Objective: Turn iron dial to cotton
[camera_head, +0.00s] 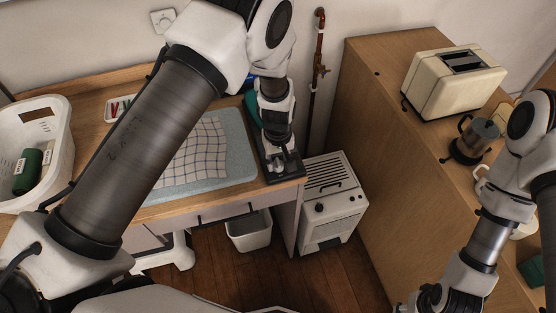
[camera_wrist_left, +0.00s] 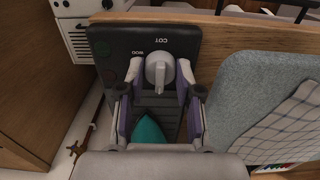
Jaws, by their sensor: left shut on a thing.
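The dial (camera_wrist_left: 158,68) is a pale round knob with a raised ridge on a dark panel (camera_wrist_left: 185,38). In the left wrist view, a label that looks like COT sits just above the knob, with another like WOO to its left. My left gripper (camera_wrist_left: 158,84) is shut on the dial, one finger on each side. In the head view my left gripper (camera_head: 284,164) reaches down onto the dark panel at the table's right end. A teal part (camera_wrist_left: 150,131), possibly the iron, shows beneath the gripper. My right gripper (camera_head: 428,302) is at the bottom edge, its fingertips unclear.
A blue-grey pad (camera_head: 235,150) with a checked cloth (camera_head: 200,150) lies left of the panel. A white basket (camera_head: 60,130) stands far left. A white heater (camera_head: 335,210) and a bin (camera_head: 250,232) stand below. A toaster (camera_head: 450,85) sits on the right cabinet.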

